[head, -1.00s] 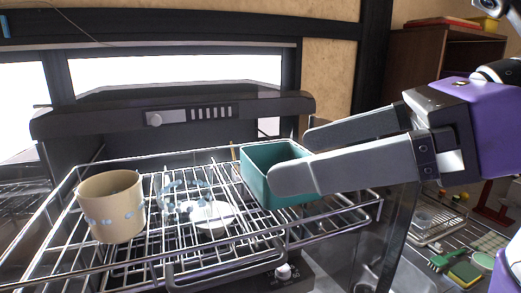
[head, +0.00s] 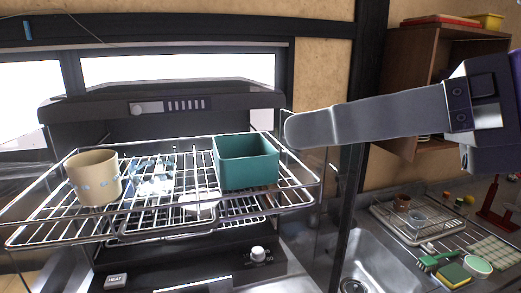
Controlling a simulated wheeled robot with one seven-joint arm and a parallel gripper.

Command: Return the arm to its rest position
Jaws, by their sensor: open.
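My gripper (head: 290,130) reaches in from the right edge in the head view. One long grey finger shows, pointing left; the other finger is hidden or lined up behind it. The jaws are open and nothing is seen held. The fingertip is just right of and a little above a teal square container (head: 246,163), apart from it as far as I can tell. The container stands upright at the right of a pulled-out wire rack (head: 118,228) of a dishwasher-like machine (head: 70,122).
A beige cup (head: 94,178) and a blue-white patterned glass (head: 153,176) stand on the rack. At right are a sink (head: 375,262), a drying tray (head: 440,232), a green brush (head: 436,261), a sponge (head: 453,275) and a wooden shelf (head: 398,90). The air above the rack is clear.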

